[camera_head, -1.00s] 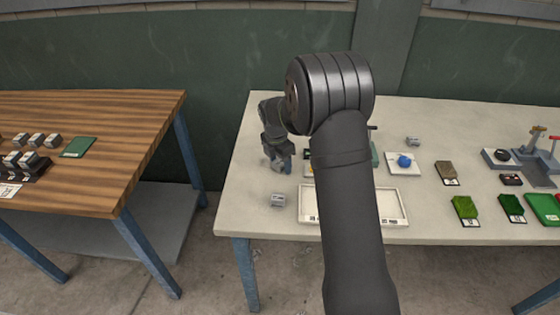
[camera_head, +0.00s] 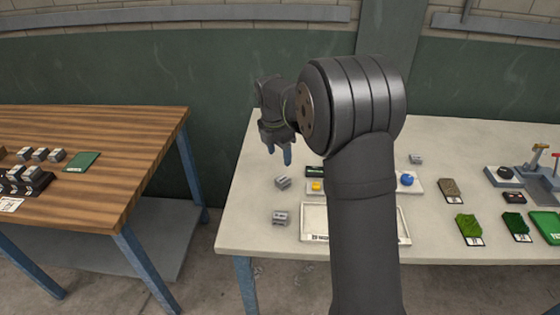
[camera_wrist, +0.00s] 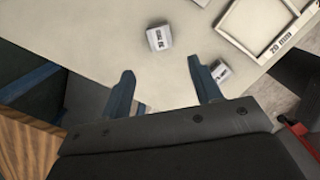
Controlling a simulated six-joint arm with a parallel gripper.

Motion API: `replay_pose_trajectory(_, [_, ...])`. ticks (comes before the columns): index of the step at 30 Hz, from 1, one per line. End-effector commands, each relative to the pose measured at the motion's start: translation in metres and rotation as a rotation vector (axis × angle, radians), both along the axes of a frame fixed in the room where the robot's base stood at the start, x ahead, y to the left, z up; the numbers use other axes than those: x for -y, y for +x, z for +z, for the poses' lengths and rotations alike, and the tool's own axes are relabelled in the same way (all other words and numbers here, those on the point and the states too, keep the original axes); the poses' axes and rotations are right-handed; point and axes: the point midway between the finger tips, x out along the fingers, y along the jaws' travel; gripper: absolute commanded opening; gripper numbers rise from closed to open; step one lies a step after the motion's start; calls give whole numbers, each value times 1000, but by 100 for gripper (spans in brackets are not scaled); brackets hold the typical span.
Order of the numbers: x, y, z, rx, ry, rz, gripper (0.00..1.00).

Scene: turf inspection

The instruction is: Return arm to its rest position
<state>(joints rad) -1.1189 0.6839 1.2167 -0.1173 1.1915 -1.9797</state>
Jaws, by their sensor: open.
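My gripper (camera_head: 279,153) is raised above the left end of the pale table (camera_head: 240,225), pointing down. In the wrist view its two blue fingers (camera_wrist: 160,68) are spread apart with nothing between them. A small grey labelled block (camera_head: 283,183) sits on the table below the gripper; it also shows beyond the fingertips in the wrist view (camera_wrist: 158,38). A second grey block (camera_head: 281,218) sits nearer the front edge; in the wrist view it is beside the right finger (camera_wrist: 222,72). My arm hides the table's middle.
A white tray (camera_head: 313,238) lies partly behind my arm. A wooden table (camera_head: 110,150) with several grey blocks and a green card (camera_head: 82,161) is at left, across a gap.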

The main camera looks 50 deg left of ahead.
Motion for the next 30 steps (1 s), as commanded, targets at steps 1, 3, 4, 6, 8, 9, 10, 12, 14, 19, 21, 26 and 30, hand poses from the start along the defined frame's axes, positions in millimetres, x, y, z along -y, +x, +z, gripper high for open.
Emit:
replay_pose_trajectory(1, [0,0,2,0,0,0,58])
replay_pose_trajectory(3, [0,-1,3,0,0,0,58])
replay_pose_trajectory(4, [0,-1,3,0,0,0,58])
replay_pose_trajectory(6, [0,0,3,0,0,0,58])
replay_pose_trajectory(8, [0,0,3,0,0,0,58])
replay_pose_trajectory(9, [0,0,3,0,0,0,58])
replay_pose_trajectory(10, [0,0,3,0,0,0,58])
replay_pose_trajectory(12, [0,0,2,0,-1,0,58])
replay_pose_trajectory(14, [0,0,-2,0,-1,0,58])
replay_pose_trajectory(19, [0,3,-23,-1,-2,0,58])
replay_pose_trajectory(21, [1,4,-37,-1,-4,0,58])
replay_pose_trajectory(26, [1,8,-69,-1,-4,0,58])
replay_pose_trajectory(30, [1,12,-97,-1,-4,0,58])
